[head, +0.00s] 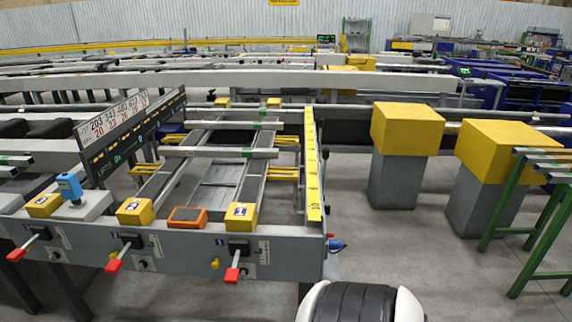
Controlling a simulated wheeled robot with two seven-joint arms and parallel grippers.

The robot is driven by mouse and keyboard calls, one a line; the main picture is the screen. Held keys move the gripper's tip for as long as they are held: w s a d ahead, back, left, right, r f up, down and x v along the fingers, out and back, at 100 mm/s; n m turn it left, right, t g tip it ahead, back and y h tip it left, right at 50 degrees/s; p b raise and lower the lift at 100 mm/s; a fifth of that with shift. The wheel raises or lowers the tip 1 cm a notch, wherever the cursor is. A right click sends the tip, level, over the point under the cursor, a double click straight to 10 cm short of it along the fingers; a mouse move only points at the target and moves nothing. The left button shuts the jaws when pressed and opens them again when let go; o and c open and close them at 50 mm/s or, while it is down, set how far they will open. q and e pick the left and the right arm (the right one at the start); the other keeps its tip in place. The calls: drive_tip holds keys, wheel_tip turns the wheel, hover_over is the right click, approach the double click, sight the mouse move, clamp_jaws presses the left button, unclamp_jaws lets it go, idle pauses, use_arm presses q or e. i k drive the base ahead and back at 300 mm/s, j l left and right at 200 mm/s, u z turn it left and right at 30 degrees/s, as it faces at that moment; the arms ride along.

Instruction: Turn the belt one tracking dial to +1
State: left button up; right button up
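The runout table's grey front panel (185,252) crosses the lower left.
Yellow boxes (135,211) and an orange-framed device (187,217) stand on the panel's top edge. A blue device (69,186) stands at left. Yellow-topped grey pedestals (396,180) and a green frame (534,222) stand at right. Grey floor (440,275) is open between them.

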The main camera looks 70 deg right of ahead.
sight(244, 272)
drive_tip(key=z, duration=1.85)
